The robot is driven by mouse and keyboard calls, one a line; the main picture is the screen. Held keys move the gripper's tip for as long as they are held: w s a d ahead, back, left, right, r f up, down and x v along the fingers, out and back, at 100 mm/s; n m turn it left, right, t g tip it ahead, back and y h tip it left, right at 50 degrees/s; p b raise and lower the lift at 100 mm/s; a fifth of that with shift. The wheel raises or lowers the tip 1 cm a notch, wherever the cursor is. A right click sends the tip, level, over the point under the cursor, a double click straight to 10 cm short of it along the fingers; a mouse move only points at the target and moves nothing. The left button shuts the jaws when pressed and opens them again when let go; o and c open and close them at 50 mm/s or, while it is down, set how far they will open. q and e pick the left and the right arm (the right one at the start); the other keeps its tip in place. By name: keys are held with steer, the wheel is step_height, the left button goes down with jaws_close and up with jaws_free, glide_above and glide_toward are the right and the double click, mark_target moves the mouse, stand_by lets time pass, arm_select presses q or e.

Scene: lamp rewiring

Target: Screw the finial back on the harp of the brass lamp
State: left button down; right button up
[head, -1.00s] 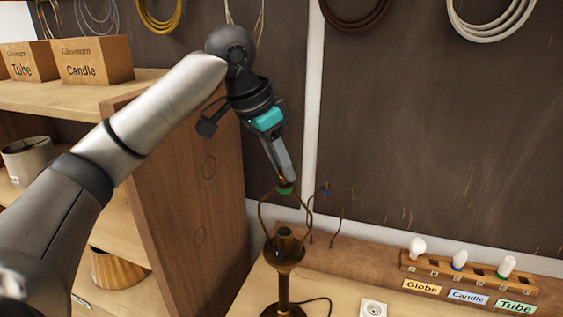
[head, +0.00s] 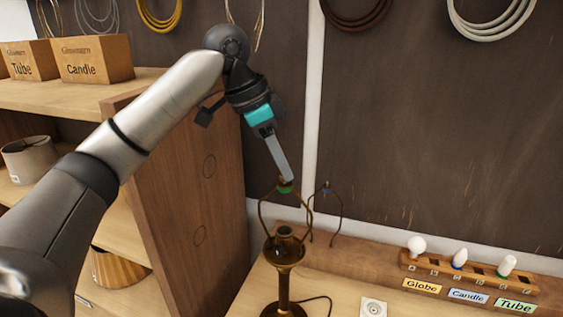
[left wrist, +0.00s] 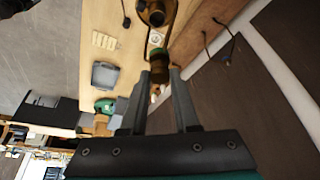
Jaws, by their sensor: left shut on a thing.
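The brass lamp (head: 285,255) stands upright on the bench with its socket bare. Its harp (head: 262,215) rises from it, with a green mark (head: 285,188) at the top. My left gripper (head: 287,180) points down at the harp's top, its fingertips just above the green mark. In the left wrist view its fingers (left wrist: 160,76) are shut on a small brass finial (left wrist: 160,74), mostly hidden between them. The finial lines up with the harp top; I cannot tell how far its thread is engaged. My right gripper is not in view.
A second harp (head: 341,205) with a blue mark stands behind, to the right. A wooden rack (head: 470,276) with several bulbs lies at right, above the name cards. A wooden shelf unit (head: 180,200) stands close to my left arm.

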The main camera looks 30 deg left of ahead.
arm_select(q)
steer(key=m+g+h, duration=0.1)
steer(key=m, duration=0.3)
steer(key=shift+w+a, duration=0.1)
steer(key=shift+m+g, duration=0.3)
steer(key=m+g, duration=0.1)
steer(key=m, duration=0.2)
steer(key=shift+w+m, duration=0.15)
steer(key=shift+m, duration=0.15)
steer(key=m+g, duration=0.2)
steer(key=m, duration=0.2)
steer(key=shift+w, duration=0.1)
steer(key=m+g, duration=0.1)
steer(key=m, duration=0.3)
steer(key=shift+w+y, duration=0.1)
steer(key=shift+y, duration=0.2)
steer(key=shift+m+g+y, duration=0.5)
steer(key=shift+m+g, duration=0.2)
steer(key=shift+m, duration=1.4)
